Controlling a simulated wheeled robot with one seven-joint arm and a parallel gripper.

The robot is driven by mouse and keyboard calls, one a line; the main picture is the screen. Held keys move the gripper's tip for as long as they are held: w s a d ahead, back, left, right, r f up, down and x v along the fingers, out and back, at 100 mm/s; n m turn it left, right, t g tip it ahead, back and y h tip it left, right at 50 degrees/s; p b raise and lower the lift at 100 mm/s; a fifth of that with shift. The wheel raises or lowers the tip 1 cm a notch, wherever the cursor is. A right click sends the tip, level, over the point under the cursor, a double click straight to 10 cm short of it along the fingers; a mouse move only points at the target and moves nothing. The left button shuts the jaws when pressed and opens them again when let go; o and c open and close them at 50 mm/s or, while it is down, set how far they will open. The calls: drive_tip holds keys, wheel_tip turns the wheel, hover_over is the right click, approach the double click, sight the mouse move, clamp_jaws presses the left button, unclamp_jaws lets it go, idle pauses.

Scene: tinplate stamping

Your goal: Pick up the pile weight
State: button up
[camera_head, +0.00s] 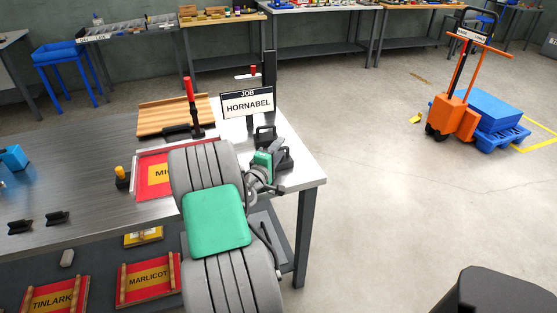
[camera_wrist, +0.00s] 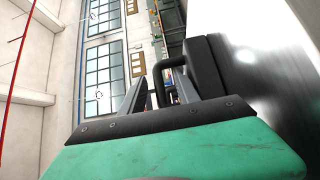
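A black block with a raised bar handle, which looks like the pile weight (camera_wrist: 208,66), shows in the wrist view just ahead of my gripper (camera_wrist: 160,92). Its handle stands between the two grey fingers, which are spread apart. Whether a finger touches the handle I cannot tell. In the head view, two black handled pieces are near the table's right corner: one further back (camera_head: 265,134) and one nearer (camera_head: 285,157), beside my gripper's green body. My arm hides part of this area.
The steel table (camera_head: 70,150) holds a wooden board (camera_head: 165,118), a HORNABEL sign (camera_head: 247,105) and a red-and-yellow framed plate (camera_head: 152,178). MARLICOT (camera_head: 148,280) and TINLARK (camera_head: 53,298) plates lie on the shelf below. An orange pallet truck (camera_head: 455,118) stands beyond clear floor.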

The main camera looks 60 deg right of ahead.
clamp_jaws()
idle(1.3)
drive_tip(key=shift+r, duration=0.2)
